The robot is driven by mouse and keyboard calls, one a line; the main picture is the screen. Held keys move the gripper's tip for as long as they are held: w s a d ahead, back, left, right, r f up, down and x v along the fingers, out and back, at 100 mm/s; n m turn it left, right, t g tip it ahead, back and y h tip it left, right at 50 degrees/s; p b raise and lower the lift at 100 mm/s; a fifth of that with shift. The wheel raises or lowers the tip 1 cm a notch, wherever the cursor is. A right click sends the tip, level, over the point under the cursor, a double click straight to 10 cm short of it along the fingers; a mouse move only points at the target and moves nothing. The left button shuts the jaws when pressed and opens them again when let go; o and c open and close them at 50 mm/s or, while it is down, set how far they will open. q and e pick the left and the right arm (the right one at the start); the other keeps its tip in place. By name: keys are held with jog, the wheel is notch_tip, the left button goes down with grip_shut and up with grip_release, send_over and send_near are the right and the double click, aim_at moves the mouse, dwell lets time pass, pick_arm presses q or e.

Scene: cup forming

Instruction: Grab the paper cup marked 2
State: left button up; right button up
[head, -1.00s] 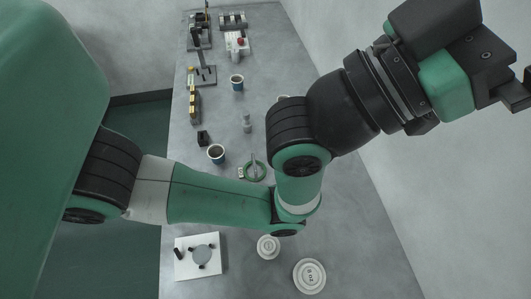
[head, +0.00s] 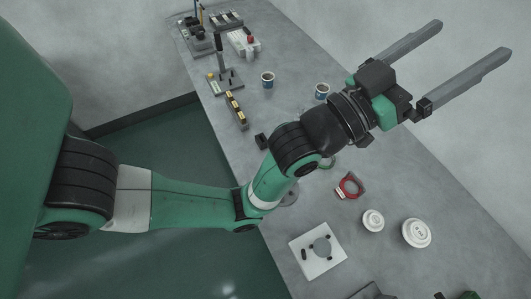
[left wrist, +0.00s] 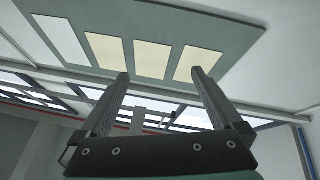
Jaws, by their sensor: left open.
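I cannot read a number on either cup. My left gripper (head: 474,42) is open and empty, raised at the upper right of the head view, apart from both cups. In the left wrist view its two fingers (left wrist: 160,82) are spread with nothing between them, against the ceiling and light panels. My right gripper is not in view.
The grey table (head: 400,175) runs diagonally. A stand (head: 226,80) and a yellow-black block (head: 236,110) line the left edge.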

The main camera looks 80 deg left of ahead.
pick_arm(q)
jog(key=s+a+f+n+g+y+p, duration=0.15)
jog(key=a+f+g, duration=0.3)
jog(key=f, duration=0.85)
jog(key=s+a+f+n+g+y+p, duration=0.1)
jog(key=a+f+g+p, duration=0.3)
jog(key=f, duration=1)
jog(key=s+a+f+g, duration=0.1)
jog(key=s+f, duration=0.4)
jog(key=s+a+f+g, duration=0.1)
jog(key=s+f+g, duration=0.1)
jog(key=s+f, duration=0.3)
jog(key=s+a+f+g+p, duration=0.1)
jog(key=s+f+g, duration=0.1)
jog(key=s+f, duration=0.3)
jog(key=shift+s+a+f+y, duration=0.15)
jog(key=shift+a+f+y, duration=0.05)
jog(key=shift+f, duration=0.3)
jog(key=shift+s+a+f+y, duration=0.15)
jog(key=shift+f, duration=0.3)
jog(key=b+x, duration=0.1)
jog(key=x, duration=0.5)
jog(key=shift+w+a+f, duration=0.1)
jog(key=shift+w+a, duration=0.05)
jog(key=shift+w, duration=0.15)
jog(key=b+x, duration=0.2)
jog(key=x, duration=0.3)
jog(key=shift+w+a, duration=0.1)
jog(key=c, duration=1.4)
